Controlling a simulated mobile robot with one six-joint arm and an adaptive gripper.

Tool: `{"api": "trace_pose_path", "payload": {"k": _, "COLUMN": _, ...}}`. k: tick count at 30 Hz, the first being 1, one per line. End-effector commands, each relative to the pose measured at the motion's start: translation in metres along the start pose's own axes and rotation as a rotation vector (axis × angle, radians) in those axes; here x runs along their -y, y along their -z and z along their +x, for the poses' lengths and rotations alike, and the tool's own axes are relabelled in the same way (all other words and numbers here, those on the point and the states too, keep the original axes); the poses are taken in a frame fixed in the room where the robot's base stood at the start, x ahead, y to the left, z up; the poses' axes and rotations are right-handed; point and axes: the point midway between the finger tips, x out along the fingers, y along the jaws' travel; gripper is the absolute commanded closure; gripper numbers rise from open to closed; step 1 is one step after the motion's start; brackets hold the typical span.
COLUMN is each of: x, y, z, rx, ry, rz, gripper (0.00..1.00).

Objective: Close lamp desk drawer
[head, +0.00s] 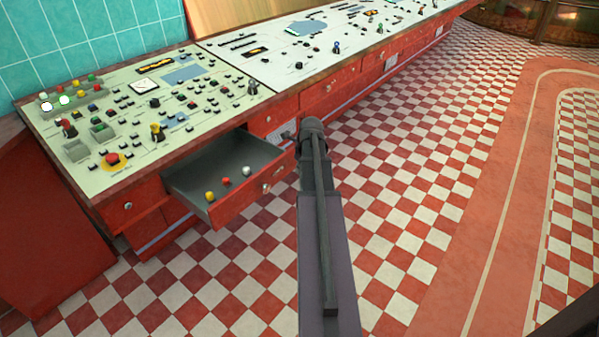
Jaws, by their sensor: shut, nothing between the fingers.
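The desk drawer (255,198) is pulled well out from the red control desk (128,187), with a red front and a dark grey inside. A small metal handle (266,187) is on its front. A yellow ball (210,196), a red piece (226,182) and a pale ball (247,171) lie inside. My gripper (289,135) is at the far end of my arm, near the drawer's back right side in the picture. It is shut and holds nothing. My arm hides part of the desk front; I cannot tell whether the gripper touches the drawer.
The desk top (200,95) carries several buttons, knobs and panels and runs to the upper right. Other drawers (330,90) along its front look shut. A red side panel (50,235) stands at the left. The checkered floor (420,180) is clear on the right.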

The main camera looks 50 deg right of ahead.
Motion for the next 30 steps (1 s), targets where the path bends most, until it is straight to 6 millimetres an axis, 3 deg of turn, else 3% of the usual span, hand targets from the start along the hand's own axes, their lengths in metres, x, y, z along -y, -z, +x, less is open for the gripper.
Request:
{"api": "trace_pose_path", "payload": {"k": 1, "x": 0.002, "y": -0.011, "z": 0.001, "rx": 0.001, "ry": 0.0, "rz": -0.004, "gripper": 1.0}}
{"api": "trace_pose_path", "payload": {"k": 7, "x": 0.001, "y": -0.029, "z": 0.005, "rx": 0.001, "ry": 0.0, "rz": -0.002, "gripper": 1.0}}
{"api": "trace_pose_path", "payload": {"k": 20, "x": 0.0, "y": -0.034, "z": 0.006, "rx": 0.001, "ry": 0.0, "rz": -0.001, "gripper": 1.0}}
{"api": "trace_pose_path", "payload": {"k": 21, "x": -0.027, "y": -0.032, "z": 0.006, "rx": 0.001, "ry": -0.002, "rz": -0.008, "gripper": 1.0}}
{"api": "trace_pose_path", "payload": {"k": 24, "x": -0.004, "y": -0.034, "z": 0.006, "rx": 0.001, "ry": 0.0, "rz": 0.001, "gripper": 1.0}}
{"api": "trace_pose_path", "payload": {"k": 30, "x": 0.006, "y": -0.036, "z": 0.007, "rx": 0.001, "ry": 0.002, "rz": 0.008, "gripper": 1.0}}
